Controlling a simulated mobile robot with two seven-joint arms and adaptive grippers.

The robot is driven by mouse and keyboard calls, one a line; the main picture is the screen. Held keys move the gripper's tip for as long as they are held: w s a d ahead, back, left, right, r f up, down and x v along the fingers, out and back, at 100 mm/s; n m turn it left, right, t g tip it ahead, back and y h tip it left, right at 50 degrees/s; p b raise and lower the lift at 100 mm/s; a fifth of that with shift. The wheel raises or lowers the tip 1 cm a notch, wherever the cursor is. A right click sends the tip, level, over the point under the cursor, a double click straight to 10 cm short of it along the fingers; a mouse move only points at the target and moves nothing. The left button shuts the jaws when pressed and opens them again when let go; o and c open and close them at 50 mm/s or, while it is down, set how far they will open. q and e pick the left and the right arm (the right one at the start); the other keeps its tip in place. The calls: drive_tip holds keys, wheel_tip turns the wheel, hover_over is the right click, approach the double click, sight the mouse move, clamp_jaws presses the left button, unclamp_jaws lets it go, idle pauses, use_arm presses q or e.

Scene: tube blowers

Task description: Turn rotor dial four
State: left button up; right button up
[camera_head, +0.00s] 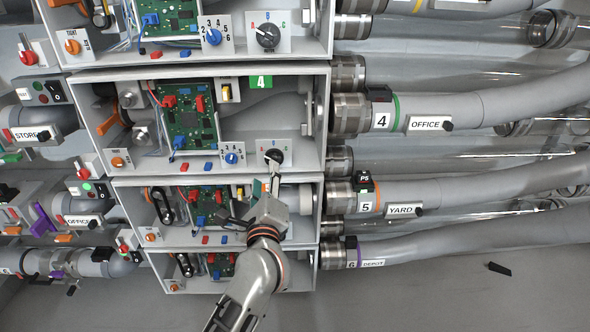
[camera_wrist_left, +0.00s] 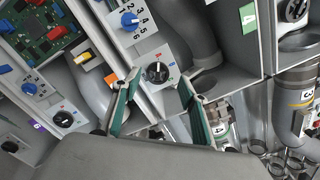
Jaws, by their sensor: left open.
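Rotor dial four is a round black knob (camera_head: 273,156) on a small white plate with letters. It sits at the lower right front of the box with the green 4 label (camera_head: 261,82). My left gripper (camera_head: 273,180) comes up from below, with its tips just under the dial. In the left wrist view the dial (camera_wrist_left: 157,72) lies between the two green-lined fingers of the open gripper (camera_wrist_left: 158,82). The fingers stand apart on either side, and I see no clear contact. A light pointer mark shows on the knob; its exact letter is too small to tell. My right gripper is not in view.
A blue numbered dial (camera_head: 232,158) is just left of the black one. A green circuit board (camera_head: 190,118) and a yellow switch (camera_head: 226,93) are in the same box. Similar boxes lie above and below. Grey pipes, such as the OFFICE pipe (camera_head: 470,108), run to the right.

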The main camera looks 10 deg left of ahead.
sight(274, 158)
use_arm(q)
drive_tip(key=w+n, duration=0.1)
drive_tip(key=w, duration=0.7)
drive_tip(key=shift+w+a+f+n+h, duration=0.25)
drive_tip(key=shift+a+f+n+h, duration=0.05)
drive_tip(key=shift+a+f+h, duration=0.15)
drive_tip(key=shift+y, duration=0.25)
drive_tip(key=shift+c, duration=0.4)
drive_tip(key=c, duration=0.7)
